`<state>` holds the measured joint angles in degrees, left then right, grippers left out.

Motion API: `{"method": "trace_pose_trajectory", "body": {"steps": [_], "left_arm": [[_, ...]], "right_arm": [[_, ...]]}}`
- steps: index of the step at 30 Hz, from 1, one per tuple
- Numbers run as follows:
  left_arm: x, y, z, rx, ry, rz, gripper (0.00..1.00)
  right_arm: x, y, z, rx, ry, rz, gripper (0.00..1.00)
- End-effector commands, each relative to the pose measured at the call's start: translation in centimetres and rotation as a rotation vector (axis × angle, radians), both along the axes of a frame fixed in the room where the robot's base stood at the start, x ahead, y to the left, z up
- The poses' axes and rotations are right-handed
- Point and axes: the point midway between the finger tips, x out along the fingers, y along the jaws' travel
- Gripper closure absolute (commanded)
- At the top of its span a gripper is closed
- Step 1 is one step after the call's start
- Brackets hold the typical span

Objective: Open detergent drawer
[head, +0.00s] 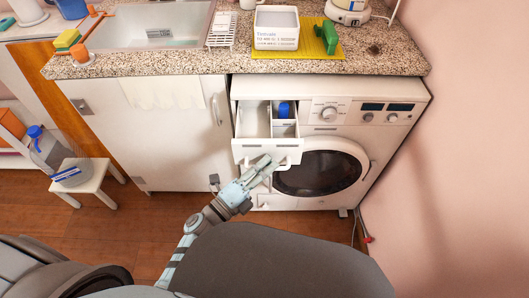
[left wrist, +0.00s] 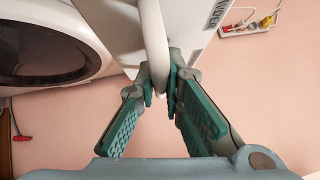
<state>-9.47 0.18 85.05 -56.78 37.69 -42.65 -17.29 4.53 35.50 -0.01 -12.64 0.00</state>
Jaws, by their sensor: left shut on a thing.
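The detergent drawer (head: 253,147) is pulled out from the upper left of the white washing machine. Its compartments show from above, and a blue piece (head: 284,110) sits in the right one. My left gripper (head: 265,165) is at the drawer's front, low on its face. In the left wrist view, my left gripper (left wrist: 161,88) is shut on the white drawer handle (left wrist: 154,45), with a finger on each side of the bar. My right gripper is in neither view.
The washing machine door (head: 320,172) is closed, just right of and below the drawer. A granite counter (head: 200,60) overhangs above, with a sink, a white box (head: 276,30) and a yellow mat (head: 314,50). A stool with a bottle (head: 60,160) stands left. A pink wall bounds the right.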

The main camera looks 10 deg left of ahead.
Motion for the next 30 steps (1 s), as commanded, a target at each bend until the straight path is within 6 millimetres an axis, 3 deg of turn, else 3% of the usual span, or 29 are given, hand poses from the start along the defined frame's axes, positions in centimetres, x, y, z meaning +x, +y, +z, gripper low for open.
{"method": "trace_pose_trajectory", "body": {"steps": [6,18,19,22,30], "left_arm": [[-1.7,-0.4,0.1,0.002,-0.001,0.001,1.0],[-1.9,-0.5,0.0,0.002,-0.001,0.001,1.0],[-1.9,-0.5,0.0,0.002,0.0,0.001,0.86],[-1.9,-0.5,0.0,0.001,-0.001,0.0,0.7],[-1.9,-0.5,0.0,-0.001,-0.002,-0.001,0.7]], "right_arm": [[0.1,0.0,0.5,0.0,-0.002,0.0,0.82],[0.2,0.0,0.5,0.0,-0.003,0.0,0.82],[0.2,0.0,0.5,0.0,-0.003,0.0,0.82],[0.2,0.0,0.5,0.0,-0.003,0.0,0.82],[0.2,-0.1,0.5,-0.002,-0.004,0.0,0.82]]}}
